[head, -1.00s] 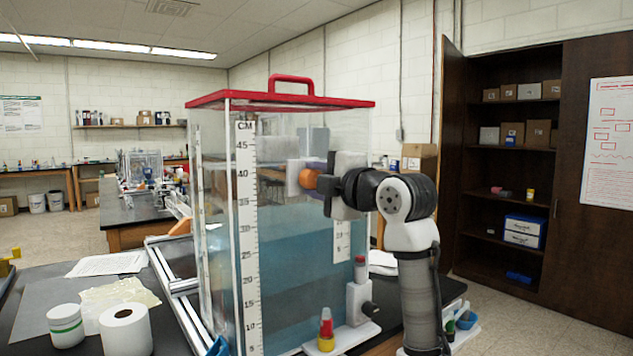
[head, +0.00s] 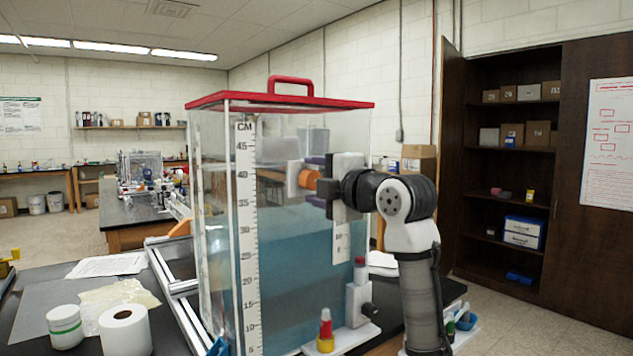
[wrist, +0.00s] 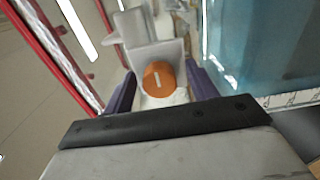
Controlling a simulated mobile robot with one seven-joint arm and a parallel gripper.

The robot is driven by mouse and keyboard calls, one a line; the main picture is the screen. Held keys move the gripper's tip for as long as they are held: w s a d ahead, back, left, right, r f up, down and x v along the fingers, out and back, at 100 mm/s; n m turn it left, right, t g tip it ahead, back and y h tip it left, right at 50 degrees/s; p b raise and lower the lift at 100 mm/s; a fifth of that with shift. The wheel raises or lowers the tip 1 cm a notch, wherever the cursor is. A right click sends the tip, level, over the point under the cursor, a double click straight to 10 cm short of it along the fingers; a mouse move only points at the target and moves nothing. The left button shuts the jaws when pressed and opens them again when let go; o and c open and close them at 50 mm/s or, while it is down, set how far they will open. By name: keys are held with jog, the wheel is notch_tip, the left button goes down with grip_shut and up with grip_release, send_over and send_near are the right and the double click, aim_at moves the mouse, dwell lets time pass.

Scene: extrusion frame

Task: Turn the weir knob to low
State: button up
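The orange weir knob (head: 308,178) sits on a pale block (head: 292,174) at the upper part of the water tank. In the wrist view the knob (wrist: 158,78) shows a white mark running nearly up and down in the picture. My gripper (head: 314,180) faces the knob from the right in the head view. Its two purple fingers are spread, one above and one below the knob there. In the wrist view my gripper (wrist: 160,75) has a finger on each side of the knob, with gaps between. Any low marking is not readable.
The clear tank has a red lid (head: 280,101) and a centimetre scale (head: 246,220). A paper roll (head: 125,330) and white jar (head: 65,326) stand at front left.

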jog(key=b+v, duration=0.3)
jog(key=v, duration=1)
jog(key=shift+s+d+b, duration=0.25)
jog(key=shift+s+b, duration=0.1)
jog(key=shift+s+d, duration=0.1)
